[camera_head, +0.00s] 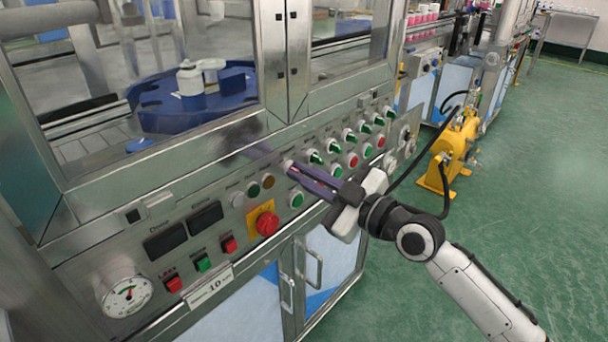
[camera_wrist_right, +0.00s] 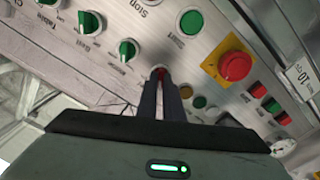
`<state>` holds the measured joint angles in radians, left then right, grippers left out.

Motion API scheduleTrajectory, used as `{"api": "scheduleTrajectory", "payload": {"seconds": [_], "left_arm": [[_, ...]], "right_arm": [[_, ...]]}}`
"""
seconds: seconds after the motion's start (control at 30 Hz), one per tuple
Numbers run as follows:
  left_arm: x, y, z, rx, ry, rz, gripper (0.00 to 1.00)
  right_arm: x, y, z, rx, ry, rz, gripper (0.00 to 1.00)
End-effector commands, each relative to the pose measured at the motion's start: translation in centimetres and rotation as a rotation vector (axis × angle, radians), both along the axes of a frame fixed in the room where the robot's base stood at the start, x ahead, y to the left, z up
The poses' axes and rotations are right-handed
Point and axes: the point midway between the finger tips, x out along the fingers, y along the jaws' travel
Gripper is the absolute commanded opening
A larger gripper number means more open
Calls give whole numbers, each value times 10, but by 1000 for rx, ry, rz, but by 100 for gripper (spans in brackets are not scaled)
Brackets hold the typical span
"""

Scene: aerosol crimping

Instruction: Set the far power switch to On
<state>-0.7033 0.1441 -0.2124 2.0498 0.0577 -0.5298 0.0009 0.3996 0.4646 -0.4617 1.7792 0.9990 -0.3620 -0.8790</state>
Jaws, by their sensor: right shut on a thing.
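My right gripper (camera_head: 290,166) reaches across the control panel (camera_head: 185,200) from the right. Its long dark fingers are shut on a selector switch at the near end of the upper row of switches. In the right wrist view a little red of this switch (camera_wrist_right: 160,70) shows between the fingertips; the rest is hidden, so I cannot read its position or label. The neighbouring switches in that row, such as the nearest green switch (camera_head: 313,157), are green; it also shows in the right wrist view (camera_wrist_right: 128,50). My left gripper is not in view.
A red emergency stop (camera_head: 267,223) on a yellow plate and small indicator lamps (camera_head: 253,189) sit close to the gripper. Below the fingers is a green start button (camera_head: 296,199). A glass-fronted enclosure rises behind the panel. A yellow machine (camera_head: 450,150) stands on the open green floor.

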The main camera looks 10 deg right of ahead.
Motion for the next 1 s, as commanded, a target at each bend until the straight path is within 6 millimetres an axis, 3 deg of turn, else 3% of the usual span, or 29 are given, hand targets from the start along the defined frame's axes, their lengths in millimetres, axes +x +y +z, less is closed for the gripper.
{"api": "scheduleTrajectory", "payload": {"seconds": [0.37, 1.0], "left_arm": [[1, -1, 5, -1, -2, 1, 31], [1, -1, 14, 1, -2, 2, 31]], "right_arm": [[1, -1, 1, 130, 106, 0, 0], [2, -3, 0, 590, 471, 0, 0]]}}
